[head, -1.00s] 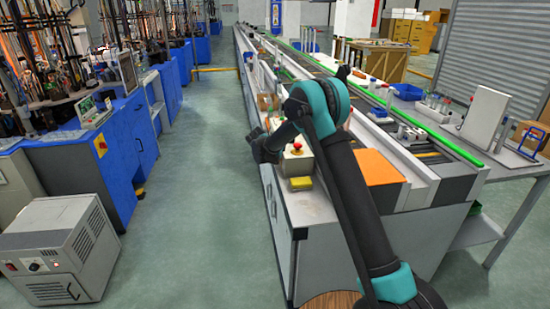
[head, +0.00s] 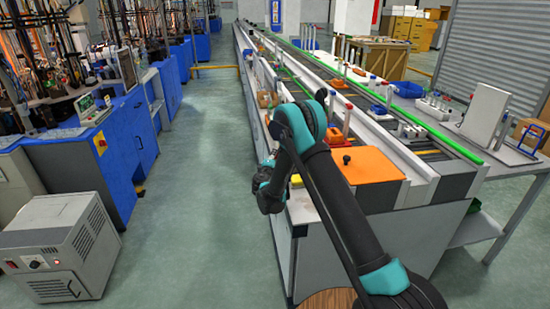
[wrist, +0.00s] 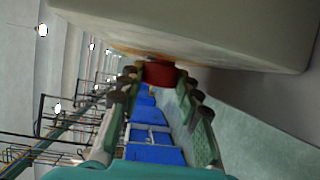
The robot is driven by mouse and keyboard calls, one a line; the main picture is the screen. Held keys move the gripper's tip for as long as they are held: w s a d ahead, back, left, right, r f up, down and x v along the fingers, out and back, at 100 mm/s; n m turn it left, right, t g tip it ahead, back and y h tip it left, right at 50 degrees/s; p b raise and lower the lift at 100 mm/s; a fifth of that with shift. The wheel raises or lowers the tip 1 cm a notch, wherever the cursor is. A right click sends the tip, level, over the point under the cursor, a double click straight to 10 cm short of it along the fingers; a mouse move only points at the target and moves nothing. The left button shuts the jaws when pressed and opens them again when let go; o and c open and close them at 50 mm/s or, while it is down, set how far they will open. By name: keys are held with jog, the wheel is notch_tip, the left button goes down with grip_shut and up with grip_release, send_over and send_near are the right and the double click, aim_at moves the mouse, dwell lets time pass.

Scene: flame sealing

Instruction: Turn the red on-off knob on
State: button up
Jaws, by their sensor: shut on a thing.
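In the wrist view, the red knob (wrist: 161,73) sticks out from the face of a pale box (wrist: 225,35). My gripper (wrist: 158,80) has a finger on each side of the knob and is shut on it. Whether the knob is on or off cannot be told. In the head view, my arm bends down over the near left edge of the bench and hides the knob, most of the box and my fingertips. A yellow piece (head: 297,181) shows beside my arm, where the box stands.
An orange panel (head: 365,172) with a black ball-topped knob lies right of my arm. The long conveyor bench (head: 340,215) runs away to the back. Blue machines (head: 130,150) and a grey box unit (head: 55,248) stand left, with clear floor (head: 210,180) between.

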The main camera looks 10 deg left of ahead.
jog(key=shift+f+t, duration=0.1)
jog(key=shift+t, duration=0.4)
jog(key=o, duration=1.2)
jog(key=shift+s+a, duration=0.25)
jog(key=shift+s, duration=1.75)
jog(key=shift+s+a, duration=0.2)
jog(key=shift+s, duration=1.75)
